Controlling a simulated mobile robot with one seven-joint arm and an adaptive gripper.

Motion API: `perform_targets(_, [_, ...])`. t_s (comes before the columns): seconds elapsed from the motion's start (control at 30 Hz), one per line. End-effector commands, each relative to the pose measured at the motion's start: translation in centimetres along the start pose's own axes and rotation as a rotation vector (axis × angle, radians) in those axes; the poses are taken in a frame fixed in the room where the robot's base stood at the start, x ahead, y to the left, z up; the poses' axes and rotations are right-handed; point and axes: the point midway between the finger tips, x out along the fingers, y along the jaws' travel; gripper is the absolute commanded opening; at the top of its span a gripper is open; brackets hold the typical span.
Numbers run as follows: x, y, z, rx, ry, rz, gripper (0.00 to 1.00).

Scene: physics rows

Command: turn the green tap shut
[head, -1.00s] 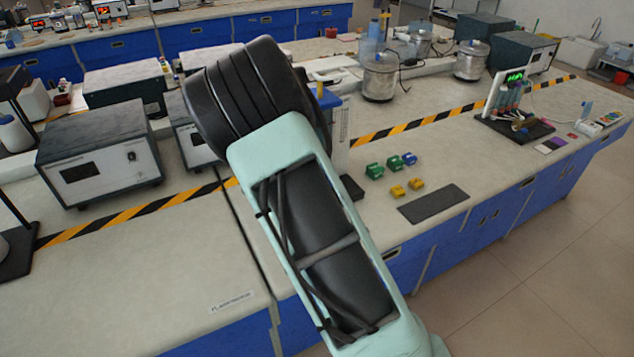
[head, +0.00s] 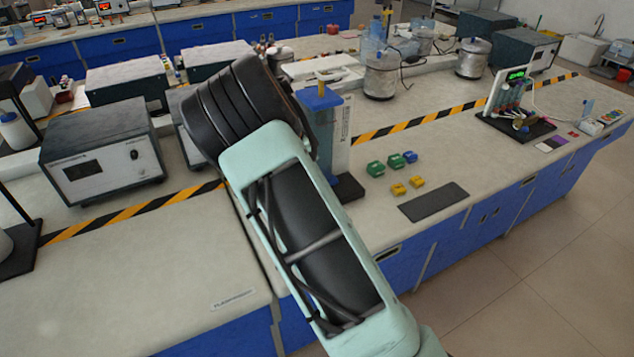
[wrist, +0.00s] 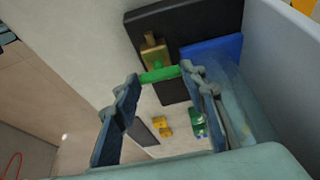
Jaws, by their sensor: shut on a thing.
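The green tap handle (wrist: 160,74) shows in the wrist view as a short bar on a brass body (wrist: 154,48), above a black base plate (wrist: 200,22). My gripper (wrist: 160,82) has one finger at each end of the green handle and is shut on it. How far the tap is turned I cannot tell. In the head view my arm hides the gripper and the tap.
A blue-topped clear column (head: 322,115) stands on the bench just right of my arm. Small green, blue and yellow blocks (head: 400,187) and a dark mat (head: 433,202) lie further right. A grey instrument box (head: 103,152) stands left.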

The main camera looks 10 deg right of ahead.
Motion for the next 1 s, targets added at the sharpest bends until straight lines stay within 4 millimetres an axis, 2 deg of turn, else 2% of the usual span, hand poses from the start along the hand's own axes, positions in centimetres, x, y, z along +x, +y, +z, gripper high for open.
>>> perform_targets(0.03, [0.0,0.0,0.1,0.001,-0.002,0.000,0.40])
perform_targets(0.2, [0.0,0.0,0.1,0.000,-0.002,0.000,0.56])
perform_targets(0.47, [-0.1,0.0,0.0,0.000,-0.001,-0.001,0.56])
perform_targets(0.57, [-0.8,-0.1,0.1,0.000,-0.001,-0.003,0.56])
perform_targets(0.67, [-2.2,-0.1,0.1,0.000,-0.001,-0.004,0.56])
perform_targets(1.0, [-9.3,-0.1,0.1,-0.001,-0.002,-0.004,0.56])
